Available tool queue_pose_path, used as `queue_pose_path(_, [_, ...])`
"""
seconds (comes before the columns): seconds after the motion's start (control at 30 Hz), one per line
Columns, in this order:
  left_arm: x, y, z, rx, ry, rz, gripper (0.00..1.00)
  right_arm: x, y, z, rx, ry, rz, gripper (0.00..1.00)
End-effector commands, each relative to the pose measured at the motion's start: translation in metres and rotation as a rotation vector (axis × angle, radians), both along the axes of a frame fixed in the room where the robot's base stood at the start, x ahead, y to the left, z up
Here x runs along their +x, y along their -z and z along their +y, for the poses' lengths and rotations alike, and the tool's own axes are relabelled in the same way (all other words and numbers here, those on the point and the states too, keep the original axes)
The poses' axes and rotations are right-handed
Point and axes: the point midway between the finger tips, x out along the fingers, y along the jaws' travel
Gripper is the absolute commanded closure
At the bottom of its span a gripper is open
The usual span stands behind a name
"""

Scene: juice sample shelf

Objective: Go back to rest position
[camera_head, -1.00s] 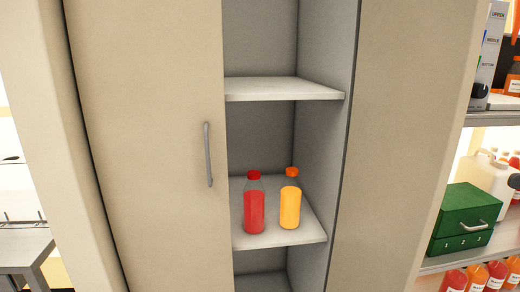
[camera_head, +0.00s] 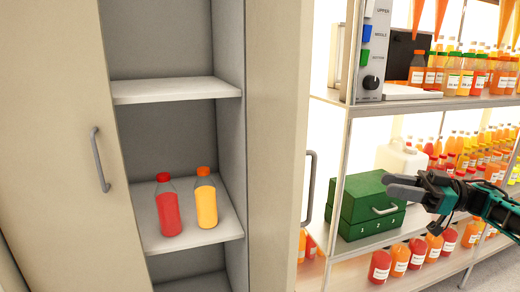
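My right gripper (camera_head: 408,189) comes in from the right edge, in front of the rack and near the green box. Its fingers point left and are seen side-on, so I cannot tell whether it is open or shut. My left gripper is not in view. A red juice bottle (camera_head: 168,208) and an orange-yellow juice bottle (camera_head: 206,201) stand upright side by side on the lower shelf (camera_head: 222,229) of the cabinet. No gripper touches them.
The upper cabinet shelf (camera_head: 180,90) is empty. Cabinet doors with handles (camera_head: 99,160) flank the opening. At the right, a metal rack holds a green box (camera_head: 366,203), a white jug (camera_head: 402,160), a device with a knob (camera_head: 372,50) and many juice bottles.

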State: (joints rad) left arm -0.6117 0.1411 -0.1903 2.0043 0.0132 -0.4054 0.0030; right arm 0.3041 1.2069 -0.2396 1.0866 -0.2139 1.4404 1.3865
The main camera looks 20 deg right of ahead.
Motion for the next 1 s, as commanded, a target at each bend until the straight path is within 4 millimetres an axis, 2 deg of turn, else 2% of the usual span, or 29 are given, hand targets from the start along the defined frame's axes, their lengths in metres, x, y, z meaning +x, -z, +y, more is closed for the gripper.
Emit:
queue_pose_path(0.03, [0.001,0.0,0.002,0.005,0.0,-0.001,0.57,0.012,0.017,0.017,0.022,0.042,-0.009,0.65])
queue_pose_path(0.2, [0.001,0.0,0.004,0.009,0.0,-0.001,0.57,0.048,0.067,0.067,0.049,0.249,-0.032,0.65])
queue_pose_path(0.33, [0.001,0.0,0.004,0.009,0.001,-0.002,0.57,0.062,0.103,0.101,0.045,0.419,-0.008,0.65])
queue_pose_path(0.47, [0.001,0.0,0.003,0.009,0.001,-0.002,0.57,0.064,0.139,0.13,0.014,0.585,0.053,0.65])
queue_pose_path(0.63, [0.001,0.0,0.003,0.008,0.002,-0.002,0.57,0.049,0.182,0.163,-0.069,0.777,0.186,0.65])
queue_pose_path(0.77, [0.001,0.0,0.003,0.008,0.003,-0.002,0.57,0.023,0.212,0.184,-0.165,0.891,0.324,0.65])
queue_pose_path(0.87, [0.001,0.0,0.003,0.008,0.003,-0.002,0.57,-0.004,0.232,0.198,-0.252,0.954,0.448,0.65])
queue_pose_path(1.0, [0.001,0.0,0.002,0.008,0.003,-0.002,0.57,-0.05,0.252,0.215,-0.385,0.995,0.632,0.65])
